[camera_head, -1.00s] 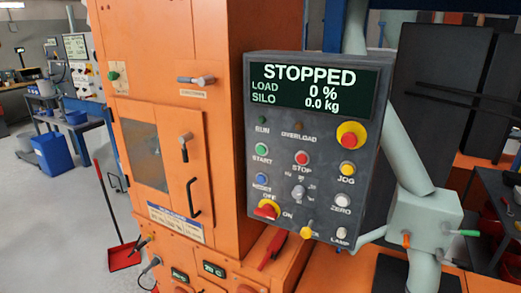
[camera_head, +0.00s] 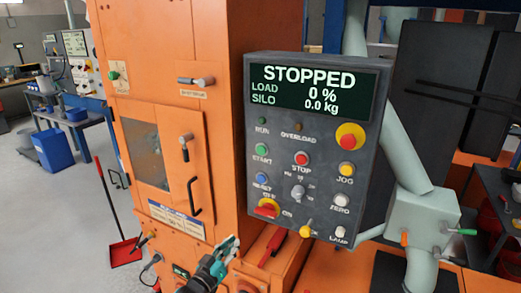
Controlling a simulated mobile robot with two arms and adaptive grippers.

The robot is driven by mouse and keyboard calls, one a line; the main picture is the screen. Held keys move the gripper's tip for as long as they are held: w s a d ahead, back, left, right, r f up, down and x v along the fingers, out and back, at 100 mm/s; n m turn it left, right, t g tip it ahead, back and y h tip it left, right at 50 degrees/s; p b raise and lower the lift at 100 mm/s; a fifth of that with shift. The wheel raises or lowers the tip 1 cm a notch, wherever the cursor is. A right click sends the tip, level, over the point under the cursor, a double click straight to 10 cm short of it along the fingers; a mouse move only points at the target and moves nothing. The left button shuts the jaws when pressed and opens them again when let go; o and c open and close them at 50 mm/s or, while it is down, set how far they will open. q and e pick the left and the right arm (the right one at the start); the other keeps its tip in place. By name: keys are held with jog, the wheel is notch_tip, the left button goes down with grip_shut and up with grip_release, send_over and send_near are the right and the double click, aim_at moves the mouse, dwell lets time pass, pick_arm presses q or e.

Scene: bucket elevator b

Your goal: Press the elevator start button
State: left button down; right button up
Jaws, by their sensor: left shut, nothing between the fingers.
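The green START button (camera_head: 261,150) is on the left of the dark control panel (camera_head: 255,105), under the RUN lamp. The panel's display (camera_head: 312,88) reads STOPPED, load 0 %, silo 0.0 kg. My left gripper (camera_head: 230,246) is shut and empty at the bottom of the view, below and left of the panel. It is well below the START button and apart from it. My right gripper is not in view.
The red STOP button (camera_head: 302,158) is right of START, and the blue RESET button (camera_head: 262,178) is below it. A red-and-yellow emergency stop (camera_head: 350,135) is at the panel's right. The orange machine housing (camera_head: 215,110) stands left of the panel.

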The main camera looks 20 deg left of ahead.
pick_arm(q)
notch_tip(320, 180, up, 14)
jog(key=w+t+h, duration=0.1)
jog(key=t+h, duration=0.1)
jog(key=t, duration=0.1)
jog(key=m+t+h+p, duration=0.1)
jog(key=m+t+h, duration=0.1)
jog(key=t+h, duration=0.15)
send_near(261, 150)
jog(key=s+r, duration=0.6)
jog(key=r, duration=0.1)
jog(key=shift+w+d+f+g+h, duration=0.2)
jog(key=shift+d+f+g+h, duration=0.1)
jog(key=shift+g+h, duration=0.15)
jog(key=shift+y, duration=0.3)
jog(key=shift+w+d+b, duration=0.15)
jog(key=shift+w+b, duration=1.75)
jog(key=shift+w, duration=2.5)
jog(key=shift+w, duration=0.2)
jog(key=shift+w, duration=0.25)
